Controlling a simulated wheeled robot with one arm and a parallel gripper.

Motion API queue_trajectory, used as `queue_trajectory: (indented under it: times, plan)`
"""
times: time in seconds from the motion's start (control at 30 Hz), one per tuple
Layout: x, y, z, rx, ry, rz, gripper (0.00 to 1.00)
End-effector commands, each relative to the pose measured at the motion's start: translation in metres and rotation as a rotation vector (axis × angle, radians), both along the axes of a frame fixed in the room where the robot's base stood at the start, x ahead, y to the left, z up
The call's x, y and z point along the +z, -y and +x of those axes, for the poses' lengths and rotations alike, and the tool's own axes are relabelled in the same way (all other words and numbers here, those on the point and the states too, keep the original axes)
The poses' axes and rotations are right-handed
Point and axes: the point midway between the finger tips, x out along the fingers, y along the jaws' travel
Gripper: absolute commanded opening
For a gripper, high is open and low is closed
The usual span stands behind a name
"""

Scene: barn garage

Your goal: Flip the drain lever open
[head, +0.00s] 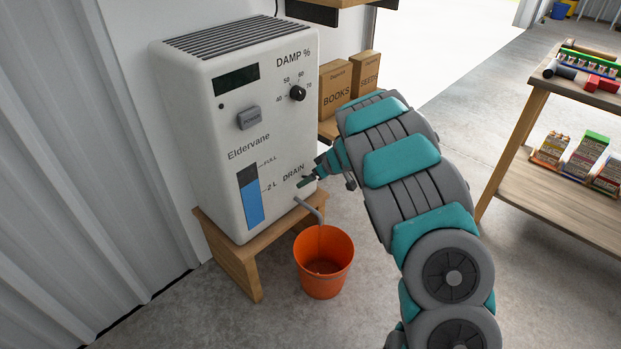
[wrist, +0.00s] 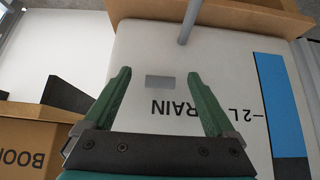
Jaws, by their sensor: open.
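The white Eldervane machine (head: 215,160) stands on a wooden stand, with a DRAIN label low on its front. In the wrist view, upside down, a small grey rectangular piece (wrist: 160,82) shows by that label, apparently the drain lever. My gripper (head: 304,182) is at the machine's lower right front. In the wrist view my gripper (wrist: 160,76) is open, its two green fingers on either side of the grey piece with nothing held. Whether they touch the machine I cannot tell. The head view does not show the lever clearly. A grey spout (head: 311,209) leads down toward an orange bucket (head: 324,284).
The wooden stand (head: 228,262) holds the machine. A wooden shelf unit (head: 555,205) with boxes and tools stands at right. Bare concrete floor lies between.

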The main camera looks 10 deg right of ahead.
Motion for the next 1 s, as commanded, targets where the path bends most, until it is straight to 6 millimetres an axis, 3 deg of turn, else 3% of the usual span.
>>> queue_trajectory:
  times: [0.5,1.0]
  plan:
    - [0.051,0.024,-0.032,0.000,0.002,-0.002,0.91]
    - [0.055,0.026,-0.036,0.001,0.000,-0.001,0.91]
